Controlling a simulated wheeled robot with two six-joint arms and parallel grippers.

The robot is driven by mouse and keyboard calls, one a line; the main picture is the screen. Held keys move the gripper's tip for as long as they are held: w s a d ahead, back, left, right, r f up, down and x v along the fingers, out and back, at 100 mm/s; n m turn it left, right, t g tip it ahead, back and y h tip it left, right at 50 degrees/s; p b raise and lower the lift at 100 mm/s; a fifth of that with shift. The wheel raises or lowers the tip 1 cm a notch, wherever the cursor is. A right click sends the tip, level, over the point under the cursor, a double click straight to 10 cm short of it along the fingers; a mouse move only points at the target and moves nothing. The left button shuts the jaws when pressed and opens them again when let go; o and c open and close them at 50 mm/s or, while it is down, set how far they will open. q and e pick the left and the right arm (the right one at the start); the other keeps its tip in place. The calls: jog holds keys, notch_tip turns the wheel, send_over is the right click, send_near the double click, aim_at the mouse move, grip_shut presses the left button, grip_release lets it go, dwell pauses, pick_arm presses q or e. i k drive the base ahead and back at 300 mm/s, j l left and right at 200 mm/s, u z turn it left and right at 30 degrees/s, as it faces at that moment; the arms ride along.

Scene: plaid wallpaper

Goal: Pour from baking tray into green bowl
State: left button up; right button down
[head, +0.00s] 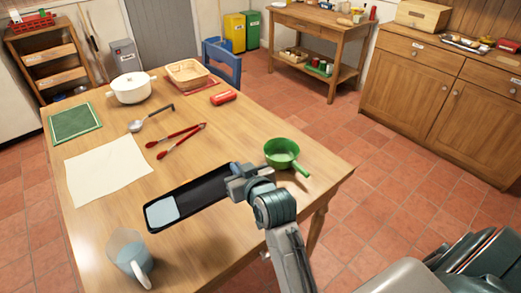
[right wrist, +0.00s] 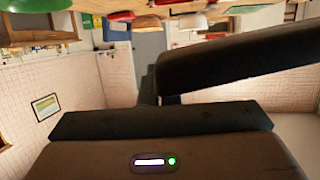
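The baking tray (head: 200,196) is long and dark, with a pale blue patch (head: 163,210) in its left end. My right gripper (head: 243,180) is shut on the tray's right end and holds it over the front right of the table. The green bowl (head: 281,150) stands upright near the table's right edge, with its handle pointing toward the lower right. It is to the right of the gripper and apart from the tray. In the right wrist view a dark slab (right wrist: 235,65), probably the tray, slants across the upper right. My left gripper is not in view.
A jug (head: 128,255) stands at the table's front left. Red tongs (head: 180,137), a ladle (head: 140,124), a cream cloth (head: 108,170) and a white pot (head: 131,88) lie or stand farther back. The table (head: 225,245) is bare between the jug and the tray.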

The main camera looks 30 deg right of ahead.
aim_at(281, 153)
jog(key=l+u, duration=0.6)
jog(key=k+l+u, duration=0.15)
jog(key=l, duration=0.45)
jog(key=l+u, duration=0.2)
jog(key=l, duration=0.4)
jog(key=k+l, duration=0.1)
jog(key=l, duration=0.35)
jog(key=k+l, duration=0.15)
jog(key=l, duration=0.3)
